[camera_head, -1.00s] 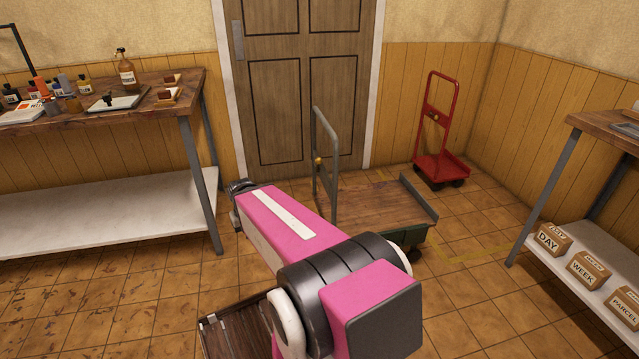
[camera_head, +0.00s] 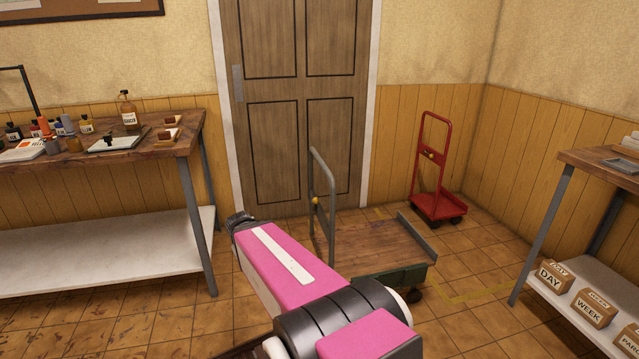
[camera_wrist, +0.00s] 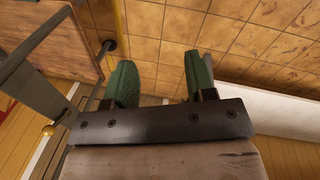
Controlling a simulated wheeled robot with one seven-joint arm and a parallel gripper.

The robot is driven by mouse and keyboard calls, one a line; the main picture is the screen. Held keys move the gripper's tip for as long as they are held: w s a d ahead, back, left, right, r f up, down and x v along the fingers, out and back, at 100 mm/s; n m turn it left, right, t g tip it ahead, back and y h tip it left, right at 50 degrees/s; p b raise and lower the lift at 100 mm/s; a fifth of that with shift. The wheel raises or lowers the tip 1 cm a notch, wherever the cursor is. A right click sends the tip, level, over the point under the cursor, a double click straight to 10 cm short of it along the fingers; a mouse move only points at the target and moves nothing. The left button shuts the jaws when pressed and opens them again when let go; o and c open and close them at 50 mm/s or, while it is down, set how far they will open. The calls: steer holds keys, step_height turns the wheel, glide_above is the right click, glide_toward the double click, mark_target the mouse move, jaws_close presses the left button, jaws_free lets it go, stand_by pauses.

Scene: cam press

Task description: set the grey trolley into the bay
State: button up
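The grey trolley (camera_head: 385,252) stands on the floor in front of the door. It has a flat wooden deck, a green underside, and an upright grey tube handle (camera_head: 331,205) at its left end with a yellow knob. Yellow floor tape (camera_head: 478,291) marks a corner to its right, and a bit more tape shows behind the deck; the rest of the bay's outline is hidden. My gripper (camera_wrist: 160,78) has two green fingers spread apart, with only floor between them. In the wrist view the handle (camera_wrist: 38,88) lies left of the fingers, apart from them.
A red trolley (camera_head: 436,202) stands in the back right corner. A workbench (camera_head: 110,140) with bottles is at left, its leg near my arm. Another table (camera_head: 600,168) at right has labelled boxes on its lower shelf. Tiled floor is free between the grey trolley and the right table.

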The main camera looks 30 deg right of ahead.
steer(key=w+d+r+t+h, duration=0.1)
steer(key=w+d+r+h, duration=0.3)
steer(key=d, duration=0.3)
steer(key=w+d+r+h, duration=0.2)
steer(key=w+d+r, duration=0.2)
steer(key=w+d, duration=0.3)
steer(key=h, duration=0.8)
glide_toward(321, 162)
steer(key=w, duration=0.2)
steer(key=shift+t, duration=0.3)
steer(key=x, duration=0.7)
steer(key=f+x, duration=0.1)
steer(key=x, duration=0.3)
steer(key=shift+s+d, duration=0.1)
steer(key=shift+d, duration=0.05)
jaws_close()
steer(key=shift+d, duration=0.1)
